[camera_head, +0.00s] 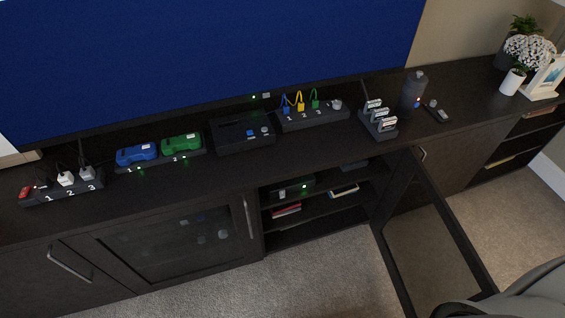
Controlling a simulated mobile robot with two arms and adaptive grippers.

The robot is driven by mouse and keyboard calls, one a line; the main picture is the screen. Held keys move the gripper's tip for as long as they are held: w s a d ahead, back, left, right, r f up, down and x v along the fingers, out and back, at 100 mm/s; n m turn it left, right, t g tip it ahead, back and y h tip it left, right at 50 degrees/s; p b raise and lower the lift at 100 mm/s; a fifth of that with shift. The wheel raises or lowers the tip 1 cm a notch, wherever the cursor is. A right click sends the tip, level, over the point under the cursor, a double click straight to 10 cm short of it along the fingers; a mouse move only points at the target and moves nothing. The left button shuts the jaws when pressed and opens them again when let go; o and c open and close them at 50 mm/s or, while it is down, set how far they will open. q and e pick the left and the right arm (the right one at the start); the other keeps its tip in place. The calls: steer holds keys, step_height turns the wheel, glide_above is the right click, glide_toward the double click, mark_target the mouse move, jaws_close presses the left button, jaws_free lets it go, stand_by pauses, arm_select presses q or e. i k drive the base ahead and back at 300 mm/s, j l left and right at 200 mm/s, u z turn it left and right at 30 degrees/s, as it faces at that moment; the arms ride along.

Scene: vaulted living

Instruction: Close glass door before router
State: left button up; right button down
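A dark-framed glass door (432,245) of the long black cabinet stands swung open to the right of the open middle compartment. It sticks out over the carpet, and its handle (422,154) shows near its upper end. Inside the compartment, a dark device with a green light (305,187), possibly the router, sits on the upper shelf. A second glass door (180,245) to the left is shut, with an upright handle (248,216). Neither of my grippers is in view. A grey rounded shape, perhaps part of my arm, covers the lower right corner near the open door's bottom end.
The cabinet top holds numbered strips (62,190), blue (137,154) and green (182,144) devices, a black box (243,135), a dark cylinder (413,88) and a white flowerpot (512,82). A large screen (210,60) stands behind. Carpet (310,270) before the open compartment is clear.

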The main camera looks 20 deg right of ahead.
mark_target(411, 165)
steer(key=k+l, duration=0.25)
steer(key=l, duration=0.2)
steer(key=k+l+u, duration=0.1)
steer(key=l, duration=0.35)
steer(key=k+l, duration=0.15)
steer(key=l, duration=0.3)
steer(key=k+l+u, duration=0.15)
steer(key=l, duration=0.25)
steer(key=k+l+u, duration=0.1)
steer(key=l, duration=0.35)
steer(key=k+l, duration=0.15)
steer(key=l, duration=0.25)
steer(key=k+l+u, duration=0.15)
steer(key=l, duration=0.75)
steer(key=k+l+u, duration=0.1)
steer(key=l, duration=0.35)
